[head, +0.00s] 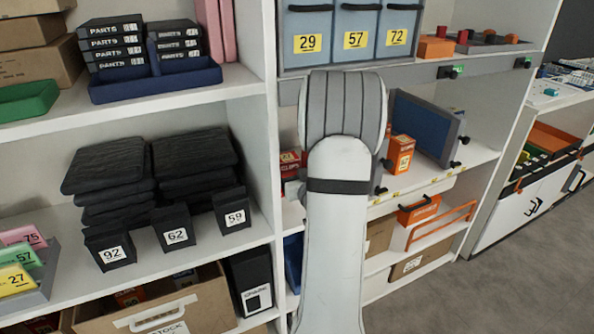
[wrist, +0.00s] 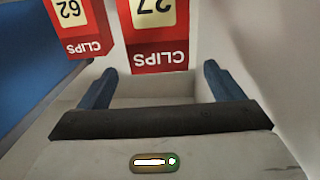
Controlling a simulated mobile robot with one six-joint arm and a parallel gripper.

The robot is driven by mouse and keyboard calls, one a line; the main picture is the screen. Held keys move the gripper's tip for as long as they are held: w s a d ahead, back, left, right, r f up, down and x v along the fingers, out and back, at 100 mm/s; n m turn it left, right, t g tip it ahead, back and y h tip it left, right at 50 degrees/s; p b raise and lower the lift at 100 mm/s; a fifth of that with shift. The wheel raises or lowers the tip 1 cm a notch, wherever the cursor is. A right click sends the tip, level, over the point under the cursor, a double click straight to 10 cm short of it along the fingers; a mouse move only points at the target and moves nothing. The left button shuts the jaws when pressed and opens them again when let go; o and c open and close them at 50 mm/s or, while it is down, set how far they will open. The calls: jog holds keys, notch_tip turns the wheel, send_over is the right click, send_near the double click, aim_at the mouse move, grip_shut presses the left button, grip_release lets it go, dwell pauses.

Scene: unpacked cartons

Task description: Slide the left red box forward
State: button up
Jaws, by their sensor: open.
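In the wrist view, a red box labelled 27 CLIPS (wrist: 157,50) is straight ahead, between the two fingertips in the picture. A second red box labelled 62 CLIPS (wrist: 78,32) is to its left, beyond the left finger. Their lettering appears upside down in this view. My gripper (wrist: 162,72) is open, with nothing held; contact with a box cannot be told. In the head view, red packaging (head: 290,160) shows on the middle shelf, left of my arm. My arm hides most of it, and the gripper is hidden there too.
Orange boxes (head: 401,152) and a blue panel (head: 424,125) stand right of my arm on the same shelf. Blue bins (head: 355,30) sit above. A white upright (head: 262,130) borders the left side. In the wrist view, a blue surface (wrist: 30,75) is at left and a pale wall (wrist: 250,50) at right.

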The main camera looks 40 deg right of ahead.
aim_at(285, 155)
jog(key=shift+x, duration=3.85)
jog(key=shift+d, duration=0.1)
jog(key=shift+s, duration=0.1)
jog(key=c, duration=1.2)
